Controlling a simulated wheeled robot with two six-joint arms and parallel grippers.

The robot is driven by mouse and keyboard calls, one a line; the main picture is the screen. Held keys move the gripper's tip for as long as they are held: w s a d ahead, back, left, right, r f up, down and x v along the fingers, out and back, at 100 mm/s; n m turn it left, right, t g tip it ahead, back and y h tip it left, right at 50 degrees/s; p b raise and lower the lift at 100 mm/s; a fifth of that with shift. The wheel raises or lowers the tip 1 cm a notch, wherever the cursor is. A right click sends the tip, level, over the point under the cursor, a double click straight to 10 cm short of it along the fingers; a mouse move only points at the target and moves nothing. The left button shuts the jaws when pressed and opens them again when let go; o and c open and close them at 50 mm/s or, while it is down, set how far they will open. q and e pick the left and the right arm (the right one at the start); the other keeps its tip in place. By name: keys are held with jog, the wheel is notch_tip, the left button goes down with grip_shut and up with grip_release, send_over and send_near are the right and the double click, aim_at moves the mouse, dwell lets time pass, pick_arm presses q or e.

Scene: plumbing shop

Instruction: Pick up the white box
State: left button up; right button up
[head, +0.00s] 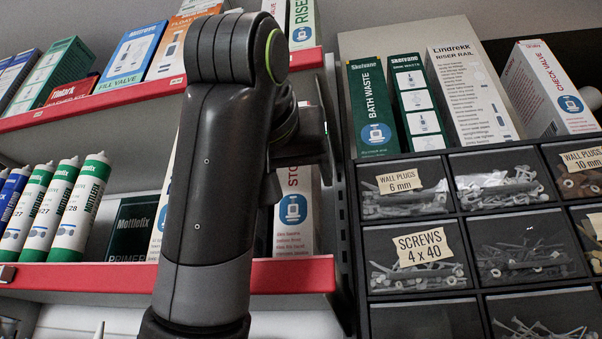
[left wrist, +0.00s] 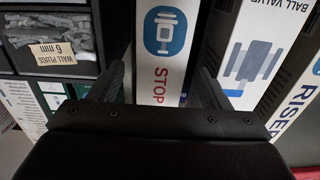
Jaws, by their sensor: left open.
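A white box marked "STO…" with a blue valve picture (head: 294,222) stands at the right end of the lower red-edged shelf, partly behind my left arm in the head view. In the left wrist view a white "STOP" box (left wrist: 160,62), which looks like the same one, stands between the two dark fingers of my left gripper (left wrist: 158,82). The fingers are apart, one on each side of it. I cannot tell whether they touch it. In the head view the gripper is mostly hidden by my arm. My right gripper is not in view.
A white ball valve box (left wrist: 250,60) stands close beside the right finger in the left wrist view. A drawer cabinet (head: 410,217) with screws and wall plugs stands to the right, boxes on top. White tubes (head: 80,208) stand at left. The upper shelf (head: 120,94) runs above.

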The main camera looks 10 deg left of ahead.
pick_arm(q)
jog(key=w+p, duration=0.3)
jog(key=w, duration=0.2)
jog(key=shift+w+r, duration=0.1)
jog(key=shift+w, duration=0.05)
jog(key=shift+w+a, duration=0.1)
jog(key=shift+w, duration=0.5)
jog(key=shift+s, duration=0.2)
jog(key=shift+c, duration=1.9)
jog(key=c, duration=0.7)
jog(key=shift+c, duration=0.5)
